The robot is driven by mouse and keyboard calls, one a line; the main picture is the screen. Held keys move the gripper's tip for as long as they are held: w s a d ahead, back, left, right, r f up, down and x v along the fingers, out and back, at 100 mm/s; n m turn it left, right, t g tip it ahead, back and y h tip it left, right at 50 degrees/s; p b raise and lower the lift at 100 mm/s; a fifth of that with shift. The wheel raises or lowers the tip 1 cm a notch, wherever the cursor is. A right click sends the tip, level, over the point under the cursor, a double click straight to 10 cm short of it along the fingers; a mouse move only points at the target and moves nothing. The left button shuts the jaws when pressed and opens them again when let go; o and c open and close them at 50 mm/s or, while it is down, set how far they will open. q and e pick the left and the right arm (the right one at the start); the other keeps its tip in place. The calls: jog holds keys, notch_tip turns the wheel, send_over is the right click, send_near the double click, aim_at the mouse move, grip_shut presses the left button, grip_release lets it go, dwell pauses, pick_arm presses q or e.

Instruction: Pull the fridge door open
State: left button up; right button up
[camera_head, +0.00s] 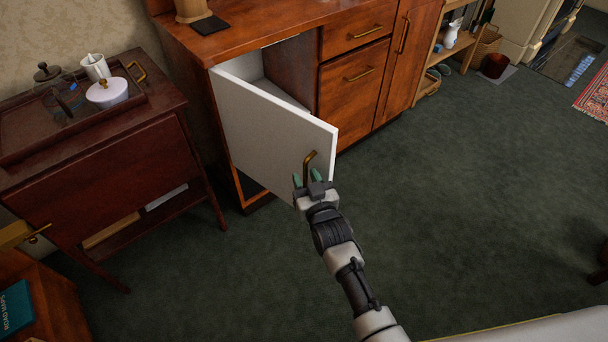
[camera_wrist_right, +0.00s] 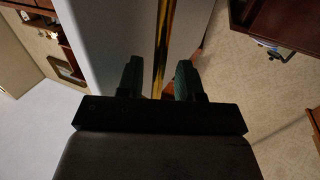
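The fridge door (camera_head: 265,130) is a white panel on the low wooden cabinet. It stands swung out, with part of the pale interior (camera_head: 251,66) showing behind it. Its brass handle (camera_head: 309,160) is near the door's free edge. My right gripper (camera_head: 308,179) is at the handle, with its green fingertips apart on either side of the lower end. In the right wrist view, the handle (camera_wrist_right: 163,45) runs between the open fingers (camera_wrist_right: 158,82), with gaps visible beside it. The door (camera_wrist_right: 105,45) also shows there. My left gripper is not in view.
A dark wooden side table (camera_head: 100,170) with a tray of pots stands left of the open door. The green carpet (camera_head: 470,190) is clear on the right.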

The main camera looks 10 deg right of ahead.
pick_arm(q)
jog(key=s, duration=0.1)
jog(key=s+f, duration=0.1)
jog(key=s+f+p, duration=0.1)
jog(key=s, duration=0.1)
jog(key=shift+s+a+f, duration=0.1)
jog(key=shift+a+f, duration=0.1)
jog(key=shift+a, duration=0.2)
pick_arm(e)
jog(key=v, duration=0.9)
jog(key=shift+s, duration=0.35)
